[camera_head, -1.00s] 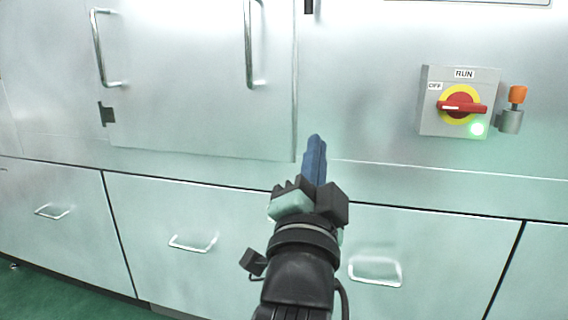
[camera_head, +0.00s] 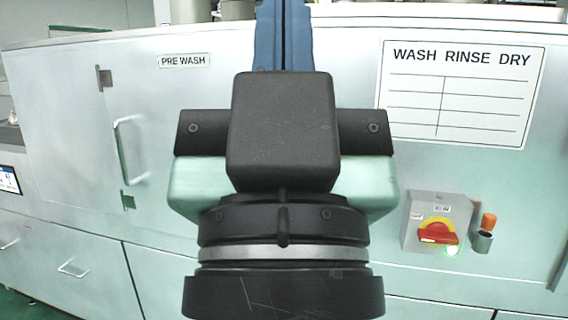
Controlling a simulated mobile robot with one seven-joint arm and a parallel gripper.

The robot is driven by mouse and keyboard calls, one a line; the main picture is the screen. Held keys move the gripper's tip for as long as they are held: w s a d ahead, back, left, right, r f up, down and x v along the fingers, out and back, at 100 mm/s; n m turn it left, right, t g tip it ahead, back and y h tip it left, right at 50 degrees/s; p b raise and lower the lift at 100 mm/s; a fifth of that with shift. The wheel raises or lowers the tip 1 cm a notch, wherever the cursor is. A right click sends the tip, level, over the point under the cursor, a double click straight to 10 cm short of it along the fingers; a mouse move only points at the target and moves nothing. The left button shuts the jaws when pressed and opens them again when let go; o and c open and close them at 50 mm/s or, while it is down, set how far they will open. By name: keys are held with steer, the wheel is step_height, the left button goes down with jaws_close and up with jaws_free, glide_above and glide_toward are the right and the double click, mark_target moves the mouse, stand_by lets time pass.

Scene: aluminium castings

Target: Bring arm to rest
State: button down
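My gripper (camera_head: 283,38) fills the middle of the head view, seen from behind and pointing up. Its two blue fingers stand side by side with only a thin dark line between them, and their tips run out of the top of the picture. The black and pale green gripper body (camera_head: 283,130) hides the middle of the machine behind it. No object shows between the visible parts of the fingers.
A pale metal washing machine (camera_head: 60,120) spans the view, with a PRE WASH label (camera_head: 184,61) and a WASH RINSE DRY sign (camera_head: 461,93). A screen (camera_head: 8,180) stands at far left.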

step_height(320, 180, up, 19)
steer(key=p, duration=1.6)
steer(key=shift+p, duration=0.4)
steer(key=shift+r, duration=0.1)
